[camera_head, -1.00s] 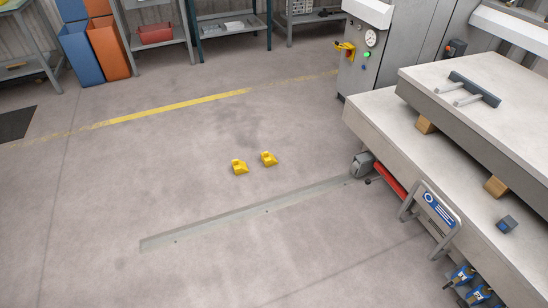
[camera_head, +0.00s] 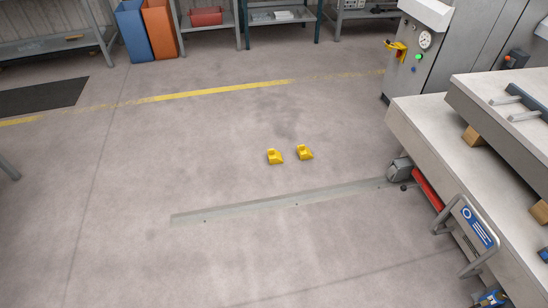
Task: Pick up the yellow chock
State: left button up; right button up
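Two yellow chocks lie on the grey concrete floor near the middle of the view. The left chock (camera_head: 274,157) and the right chock (camera_head: 305,152) sit side by side with a small gap between them. Both are small wedge-like blocks, fully visible and touching nothing but the floor. Neither of my grippers is in view.
A metal floor strip (camera_head: 290,202) runs just in front of the chocks. A bench or cart (camera_head: 455,150) with a wheel and a red bar (camera_head: 427,189) stands at the right. A control cabinet (camera_head: 420,50) and shelves (camera_head: 280,20) stand behind. Open floor surrounds the chocks.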

aim_at(275, 156)
jog(key=i+j, duration=0.15)
jog(key=i, duration=0.35)
jog(key=i+j+z, duration=0.1)
jog(key=i, duration=0.35)
